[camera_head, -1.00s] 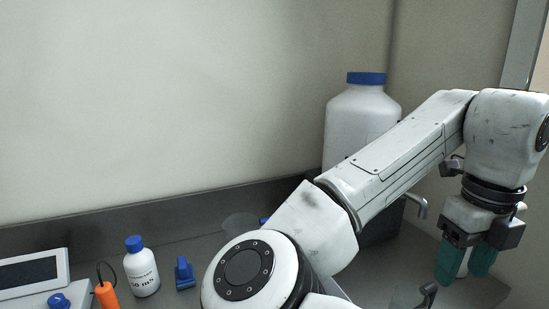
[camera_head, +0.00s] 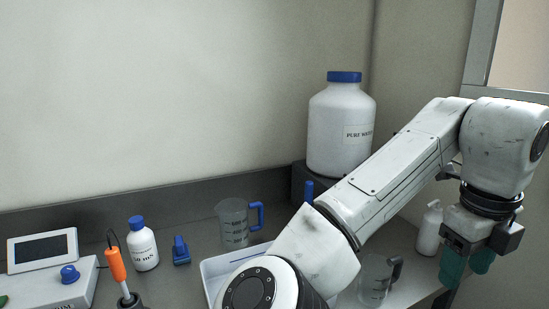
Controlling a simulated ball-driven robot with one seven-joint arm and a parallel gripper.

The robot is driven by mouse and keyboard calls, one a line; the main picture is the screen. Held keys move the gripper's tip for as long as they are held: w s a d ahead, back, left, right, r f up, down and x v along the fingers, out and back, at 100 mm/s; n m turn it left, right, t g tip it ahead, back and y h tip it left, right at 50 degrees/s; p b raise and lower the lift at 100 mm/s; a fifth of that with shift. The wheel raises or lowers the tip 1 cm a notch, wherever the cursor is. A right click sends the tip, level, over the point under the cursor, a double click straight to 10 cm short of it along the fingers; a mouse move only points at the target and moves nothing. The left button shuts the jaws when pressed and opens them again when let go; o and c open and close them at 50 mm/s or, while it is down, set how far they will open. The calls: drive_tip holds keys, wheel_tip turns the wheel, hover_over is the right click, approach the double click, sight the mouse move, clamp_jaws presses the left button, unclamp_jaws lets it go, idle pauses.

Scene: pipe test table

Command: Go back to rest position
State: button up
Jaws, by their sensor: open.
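My gripper (camera_head: 466,268) hangs at the right of the view, its green fingers pointing down with a small gap between them and nothing seen in it. My white arm reaches across the lower right to it. The gripper is near the right end of the bench, to the right of a white bottle (camera_head: 429,231).
A large white jug (camera_head: 339,130) with a blue cap stands on a dark block behind my arm. A blue-handled beaker (camera_head: 233,222), a dark-handled beaker (camera_head: 373,281), a white tray (camera_head: 217,266), a small bottle (camera_head: 143,250), a blue holder (camera_head: 181,253), an orange probe (camera_head: 116,265) and a meter (camera_head: 42,250) occupy the bench.

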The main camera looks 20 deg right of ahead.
drive_tip(key=w+d+f+n+h, duration=0.1)
drive_tip(key=d+f+n+h, duration=0.5)
drive_tip(key=n, duration=0.3)
wheel_tip(320, 180, down, 10)
drive_tip(key=n+t, duration=0.3)
drive_tip(key=n, duration=0.9)
drive_tip(key=s+a+f+n+g+y, duration=0.1)
drive_tip(key=s+a+f+n+y, duration=0.2)
drive_tip(key=s+a+f+n, duration=0.4)
drive_tip(key=s+a+f+n+g+y, duration=0.1)
drive_tip(key=s+a+f+n+y, duration=0.2)
drive_tip(key=s+a+f+n, duration=0.5)
drive_tip(key=a+f, duration=0.4)
drive_tip(key=f, duration=0.3)
drive_tip(key=shift+n+y, duration=0.4)
drive_tip(key=shift+c, duration=0.3)
